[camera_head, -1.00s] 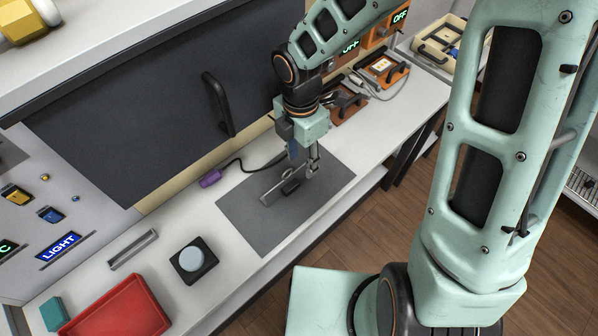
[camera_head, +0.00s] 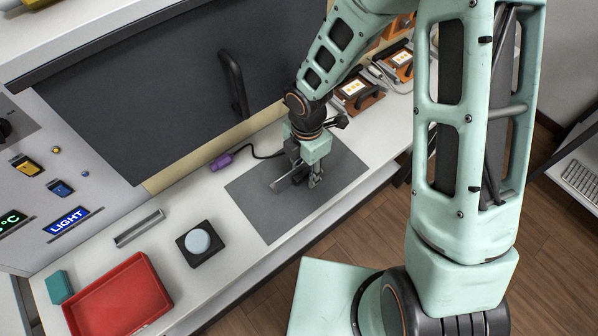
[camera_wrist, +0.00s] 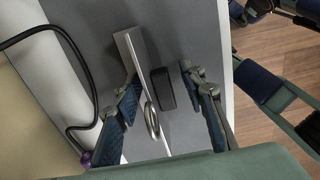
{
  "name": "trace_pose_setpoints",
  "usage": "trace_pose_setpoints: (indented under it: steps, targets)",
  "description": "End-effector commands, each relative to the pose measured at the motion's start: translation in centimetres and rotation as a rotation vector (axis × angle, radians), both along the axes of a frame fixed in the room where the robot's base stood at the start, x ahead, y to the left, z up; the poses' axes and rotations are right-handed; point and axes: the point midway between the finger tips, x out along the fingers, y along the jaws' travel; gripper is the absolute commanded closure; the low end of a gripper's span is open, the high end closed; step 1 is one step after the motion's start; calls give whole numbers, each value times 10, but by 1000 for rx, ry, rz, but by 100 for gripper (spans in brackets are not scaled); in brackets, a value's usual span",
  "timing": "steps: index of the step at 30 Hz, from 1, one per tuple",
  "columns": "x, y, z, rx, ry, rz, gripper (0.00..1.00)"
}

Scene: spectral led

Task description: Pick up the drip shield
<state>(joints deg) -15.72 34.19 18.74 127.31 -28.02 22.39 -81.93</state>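A thin grey metal strip with a black block beside it, which looks like the drip shield (camera_head: 284,183), lies on the dark grey mat (camera_head: 256,208). In the wrist view the strip (camera_wrist: 130,48) runs lengthwise, with a metal ring near its lower part and the black block (camera_wrist: 163,88) to its right. My gripper (camera_head: 305,180) is low over the mat at this piece. In the wrist view its two fingers (camera_wrist: 160,84) are apart, one on each side of the strip and block. The gripper hides part of the piece in the head view.
A black cable with a purple plug (camera_head: 221,162) lies left of the mat. A round-topped block (camera_head: 200,242), a grey slotted bar (camera_head: 139,228), a red tray (camera_head: 118,302) and a teal box (camera_head: 59,287) stand further left. Orange-framed devices (camera_head: 357,92) are behind. The counter's front edge is close.

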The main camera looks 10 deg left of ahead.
Motion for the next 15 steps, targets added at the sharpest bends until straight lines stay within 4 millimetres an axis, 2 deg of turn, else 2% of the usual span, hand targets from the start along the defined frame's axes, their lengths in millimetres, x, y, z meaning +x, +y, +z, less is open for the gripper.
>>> trace_pose_setpoints:
  steps: [8, 15]
  targets:
    - [1, 0, -4, 0, -1, 0, 62]
    - [0, 0, -4, 0, -1, 0, 88]
